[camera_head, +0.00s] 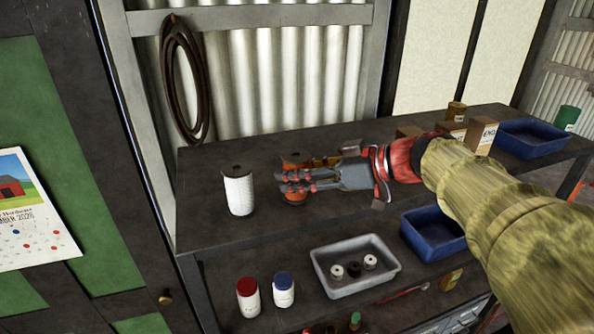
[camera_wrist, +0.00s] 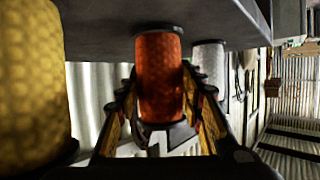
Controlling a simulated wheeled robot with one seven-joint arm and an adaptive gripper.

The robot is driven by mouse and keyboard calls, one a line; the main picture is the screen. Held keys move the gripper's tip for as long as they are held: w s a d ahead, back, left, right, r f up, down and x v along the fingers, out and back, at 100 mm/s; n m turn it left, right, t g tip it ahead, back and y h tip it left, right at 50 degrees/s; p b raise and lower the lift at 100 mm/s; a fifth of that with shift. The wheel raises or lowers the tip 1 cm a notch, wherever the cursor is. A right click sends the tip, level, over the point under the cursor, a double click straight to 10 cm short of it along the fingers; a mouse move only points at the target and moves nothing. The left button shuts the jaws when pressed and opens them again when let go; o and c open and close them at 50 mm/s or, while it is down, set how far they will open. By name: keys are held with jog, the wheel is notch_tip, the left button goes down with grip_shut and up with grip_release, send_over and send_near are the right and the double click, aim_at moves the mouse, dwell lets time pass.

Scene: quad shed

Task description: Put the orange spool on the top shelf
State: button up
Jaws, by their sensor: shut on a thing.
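The orange spool (camera_head: 296,196) is upright at the top shelf (camera_head: 220,160), just right of a white spool (camera_head: 238,192). My gripper (camera_head: 290,180) reaches in from the right and is shut on it, hiding much of its side. In the wrist view, which looks upside down, the orange spool (camera_wrist: 160,75) sits between my fingers (camera_wrist: 160,110), with its base end at the dark shelf surface. I cannot tell whether it touches the shelf or is slightly above it.
A yellow spool (camera_wrist: 30,85) stands close beside my gripper. Small boxes (camera_head: 481,136) and a blue bin (camera_head: 532,139) are at the shelf's right. Below are a grey tray (camera_head: 355,290), another blue bin (camera_head: 432,250) and two capped bottles (camera_head: 283,292).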

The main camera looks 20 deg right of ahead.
jog(key=shift+f, duration=0.1)
jog(key=o, duration=1.3)
jog(key=shift+c, duration=0.2)
jog(key=shift+o, duration=0.3)
jog(key=shift+s+d+r+b, duration=0.2)
jog(key=shift+s+d+b, duration=0.05)
jog(key=shift+d+b, duration=0.1)
jog(key=s+d+b, duration=0.2)
jog(key=s+d, duration=0.6)
jog(key=shift+s+d+r, duration=0.15)
jog(key=shift+s+d, duration=0.2)
jog(key=shift+s, duration=0.05)
